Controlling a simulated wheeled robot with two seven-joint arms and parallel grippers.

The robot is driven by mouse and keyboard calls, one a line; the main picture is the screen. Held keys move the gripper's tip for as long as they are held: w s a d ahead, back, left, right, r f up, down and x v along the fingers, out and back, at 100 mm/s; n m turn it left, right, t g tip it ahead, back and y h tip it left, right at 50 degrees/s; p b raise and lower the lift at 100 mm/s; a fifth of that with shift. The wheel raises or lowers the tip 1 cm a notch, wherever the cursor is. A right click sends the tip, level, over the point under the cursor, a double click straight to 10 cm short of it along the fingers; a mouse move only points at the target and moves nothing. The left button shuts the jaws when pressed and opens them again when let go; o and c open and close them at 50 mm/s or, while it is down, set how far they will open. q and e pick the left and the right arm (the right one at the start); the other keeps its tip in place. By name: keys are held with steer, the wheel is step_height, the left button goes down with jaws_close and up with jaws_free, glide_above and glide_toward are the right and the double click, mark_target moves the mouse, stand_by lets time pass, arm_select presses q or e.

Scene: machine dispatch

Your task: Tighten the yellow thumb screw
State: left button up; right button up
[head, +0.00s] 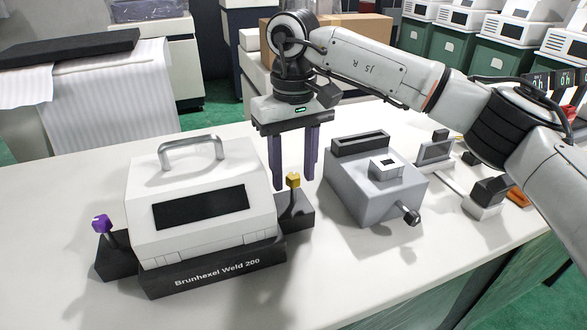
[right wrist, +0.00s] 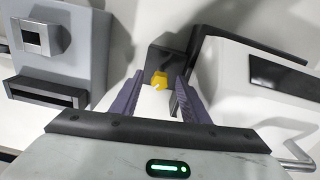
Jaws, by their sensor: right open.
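The yellow thumb screw (head: 293,180) stands on a dark block at the right side of the white Brunhexel Weld 200 machine (head: 240,250). In the right wrist view the yellow screw (right wrist: 159,79) shows between and beyond my fingertips. My right gripper (head: 293,185) is open, with its purple fingers pointing down, behind and close to the screw. I see no contact between fingers and screw. In the right wrist view the gripper (right wrist: 157,88) has a clear gap between its fingers. A purple thumb screw (head: 102,224) stands on the machine's left side. My left gripper is not in view.
A grey machine (head: 375,185) with a side knob (head: 411,215) stands close to the right of my gripper. The welder's handle (head: 190,145) rises on its top. Small devices (head: 435,150) stand farther right. The white table (head: 330,270) is clear in front.

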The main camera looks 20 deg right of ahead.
jaws_close()
